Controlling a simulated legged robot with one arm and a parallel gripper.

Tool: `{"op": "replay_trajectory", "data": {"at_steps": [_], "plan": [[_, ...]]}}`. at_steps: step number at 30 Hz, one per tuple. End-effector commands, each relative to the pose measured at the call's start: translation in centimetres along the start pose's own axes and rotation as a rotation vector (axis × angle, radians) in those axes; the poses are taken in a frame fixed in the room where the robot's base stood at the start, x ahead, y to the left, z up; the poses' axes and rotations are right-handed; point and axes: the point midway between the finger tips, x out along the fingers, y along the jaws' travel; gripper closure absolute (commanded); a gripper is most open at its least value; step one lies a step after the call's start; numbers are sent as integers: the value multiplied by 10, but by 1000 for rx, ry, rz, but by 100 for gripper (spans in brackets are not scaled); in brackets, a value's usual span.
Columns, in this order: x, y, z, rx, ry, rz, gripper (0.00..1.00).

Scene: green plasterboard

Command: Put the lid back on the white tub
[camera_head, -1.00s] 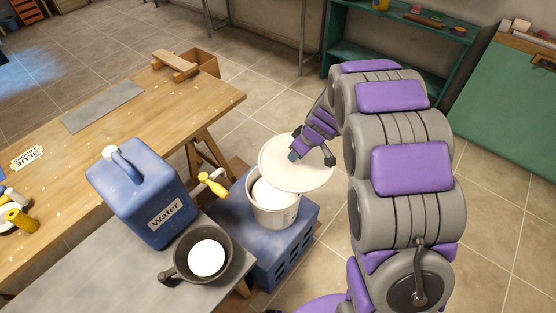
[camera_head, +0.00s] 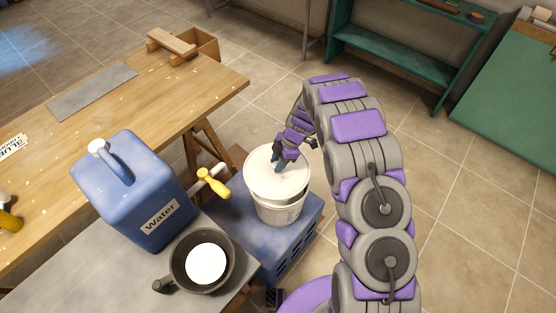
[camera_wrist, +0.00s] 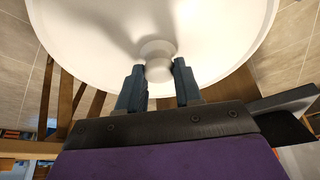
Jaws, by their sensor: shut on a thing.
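The white tub (camera_head: 281,213) stands on a blue crate (camera_head: 243,226). The round white lid (camera_head: 291,180) is over the tub's mouth and hides most of it. A dark gap shows between lid and rim at the front, so the lid looks slightly raised or tilted there. My gripper (camera_head: 279,166) is above the lid, shut on its central knob. In the wrist view, the two fingers of my gripper (camera_wrist: 158,80) are on either side of the knob (camera_wrist: 157,58), and the lid (camera_wrist: 90,40) fills the upper part. The tub is not seen there.
A blue water container (camera_head: 130,190) with a yellow-handled tap (camera_head: 214,185) stands left of the tub. A dark pan (camera_head: 175,262) with white contents sits on the grey bench in front. A wooden workbench (camera_head: 190,100) is behind.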

Motion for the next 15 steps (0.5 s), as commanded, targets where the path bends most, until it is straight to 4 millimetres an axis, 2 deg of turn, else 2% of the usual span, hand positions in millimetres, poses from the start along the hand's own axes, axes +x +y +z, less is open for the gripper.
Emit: {"op": "replay_trajectory", "data": {"at_steps": [5,15], "plan": [[7,-1,7,2,5,0,97],[37,1,15,3,0,2,97]]}}
